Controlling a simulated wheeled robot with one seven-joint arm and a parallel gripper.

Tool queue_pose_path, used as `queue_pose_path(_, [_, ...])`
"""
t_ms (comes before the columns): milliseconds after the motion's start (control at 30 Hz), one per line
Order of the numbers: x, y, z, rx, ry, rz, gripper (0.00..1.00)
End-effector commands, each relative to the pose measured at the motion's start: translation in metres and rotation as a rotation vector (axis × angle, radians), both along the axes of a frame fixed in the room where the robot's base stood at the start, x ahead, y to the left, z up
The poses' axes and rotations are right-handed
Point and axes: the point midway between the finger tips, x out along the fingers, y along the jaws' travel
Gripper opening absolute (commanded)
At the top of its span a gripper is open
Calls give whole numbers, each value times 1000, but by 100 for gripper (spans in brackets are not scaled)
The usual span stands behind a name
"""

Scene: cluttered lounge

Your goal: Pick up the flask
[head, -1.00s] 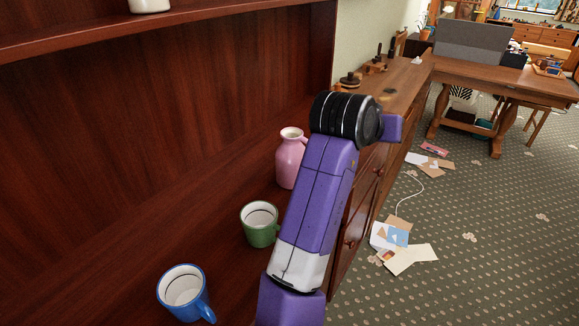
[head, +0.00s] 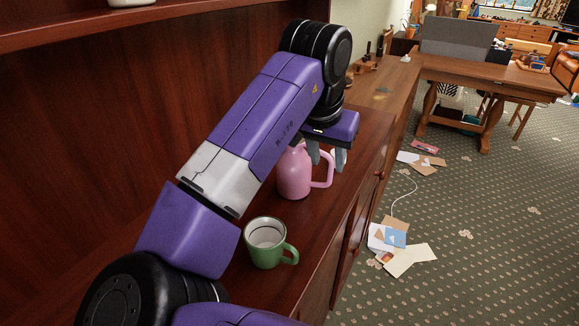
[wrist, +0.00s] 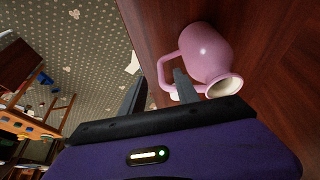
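The flask appears to be the pink jug (head: 292,178), upright on the wooden cabinet top, with its loop handle toward the right. My gripper (head: 327,160) is above and beside the handle, fingers pointing down. In the wrist view the pink jug (wrist: 207,55) lies just past the fingers, its open mouth toward the camera. My gripper (wrist: 158,88) is open there, with the handle showing roughly between the two fingers. I cannot tell whether a finger touches it. My arm hides part of the jug's neck in the head view.
A green mug (head: 267,243) stands nearer on the same cabinet top (head: 255,290). A wooden shelf (head: 60,30) runs above at the left. Papers (head: 395,240) lie on the patterned carpet at the right. A wooden desk (head: 490,78) stands farther back.

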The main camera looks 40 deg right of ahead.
Motion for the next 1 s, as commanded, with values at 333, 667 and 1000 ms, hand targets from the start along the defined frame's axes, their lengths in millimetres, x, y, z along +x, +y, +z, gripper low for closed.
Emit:
queue_pose_path(333, [4,-13,-33,0,1,0,38])
queue_pose_path(667, [10,-27,-69,0,1,0,38])
queue_pose_path(1000, [11,-27,-70,-1,0,0,22])
